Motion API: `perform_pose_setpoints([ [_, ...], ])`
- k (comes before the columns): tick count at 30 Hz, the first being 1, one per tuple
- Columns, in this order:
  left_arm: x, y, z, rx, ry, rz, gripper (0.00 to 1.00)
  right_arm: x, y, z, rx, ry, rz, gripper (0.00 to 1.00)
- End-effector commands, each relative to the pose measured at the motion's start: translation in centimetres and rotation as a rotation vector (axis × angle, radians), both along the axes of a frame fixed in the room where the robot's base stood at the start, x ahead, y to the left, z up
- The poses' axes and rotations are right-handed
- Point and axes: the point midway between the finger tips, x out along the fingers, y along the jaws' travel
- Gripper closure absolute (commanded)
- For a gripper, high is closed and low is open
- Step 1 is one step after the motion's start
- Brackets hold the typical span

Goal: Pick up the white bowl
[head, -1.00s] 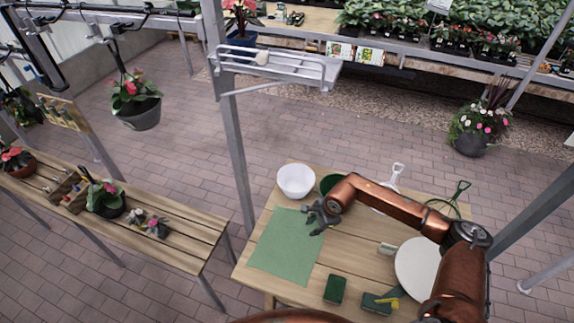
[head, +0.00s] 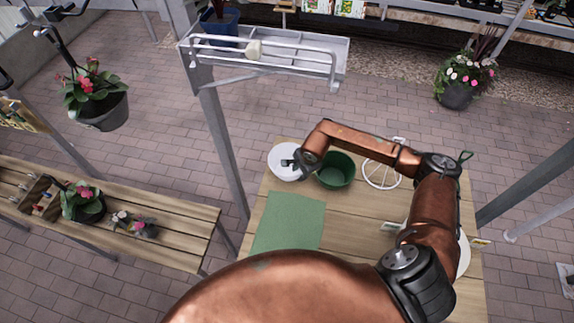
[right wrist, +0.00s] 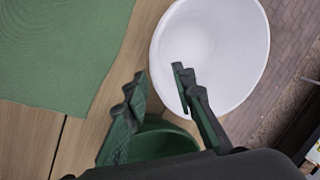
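The white bowl (head: 279,156) stands upright at the back left corner of the wooden table, and it also shows in the right wrist view (right wrist: 225,40). My right gripper (head: 290,163) is at the bowl's right side. In the right wrist view my right gripper (right wrist: 158,82) is open, with a gap between its fingers. One finger overlaps the bowl's inside and the other is outside, with the rim between them in the picture. I cannot tell whether either finger touches the bowl. My left gripper is out of view.
A dark green bowl (head: 336,171) stands just right of the white bowl. A green mat (head: 289,225) lies in front. A white wire rack (head: 382,173) is further right. A metal post (head: 222,140) and a shelf (head: 270,60) rise behind on the left. My arm hides the table's front.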

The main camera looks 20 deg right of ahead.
Motion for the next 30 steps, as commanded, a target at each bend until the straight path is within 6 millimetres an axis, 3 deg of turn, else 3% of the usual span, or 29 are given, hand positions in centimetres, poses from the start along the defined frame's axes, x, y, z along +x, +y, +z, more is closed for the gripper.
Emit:
perform_pose_setpoints([
  [9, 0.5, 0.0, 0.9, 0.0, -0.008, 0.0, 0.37, 1.1, 0.2, -4.1, 0.002, 0.001, 0.0, 0.76],
  [18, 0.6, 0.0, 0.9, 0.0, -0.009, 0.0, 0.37, 1.3, 0.3, -4.7, 0.0, 0.0, 0.003, 0.76],
  [30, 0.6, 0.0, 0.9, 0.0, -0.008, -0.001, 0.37, 1.3, 0.4, -4.7, 0.001, 0.0, 0.003, 1.0],
])
